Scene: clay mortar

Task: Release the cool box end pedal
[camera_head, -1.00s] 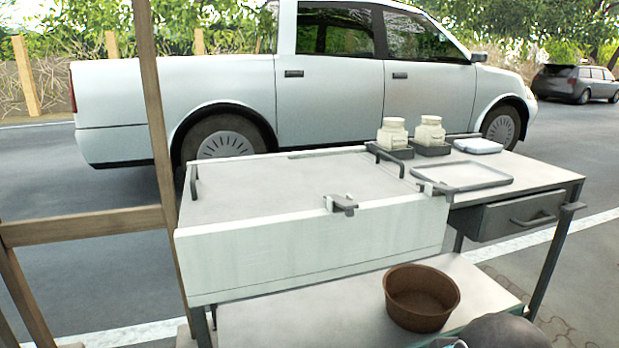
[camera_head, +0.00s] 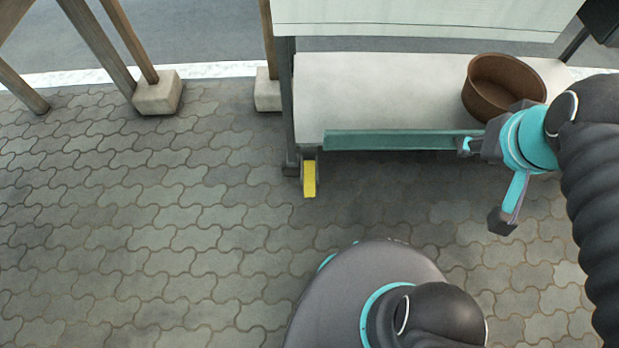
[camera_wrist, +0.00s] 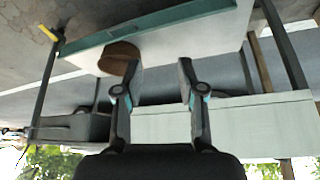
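A yellow pedal (camera_head: 310,179) sits low on the near left leg of the cart, at the cool box end, in the head view. Whether it is up or down I cannot tell. The pale cool box front (camera_head: 420,16) shows at the top edge; it also shows in the wrist view (camera_wrist: 225,120). Another yellow piece (camera_wrist: 58,46) is at the foot of the leg at the drawer end in the wrist view. My gripper (camera_wrist: 159,68) is open and empty, its two fingers apart. My arm is at the right in the head view, well away from the left pedal.
A brown bowl (camera_head: 503,88) stands on the lower shelf (camera_head: 385,85), which has a green front edge (camera_head: 400,140). Wooden posts in pale blocks (camera_head: 157,94) stand at the upper left. The paving (camera_head: 150,220) left of the pedal is clear.

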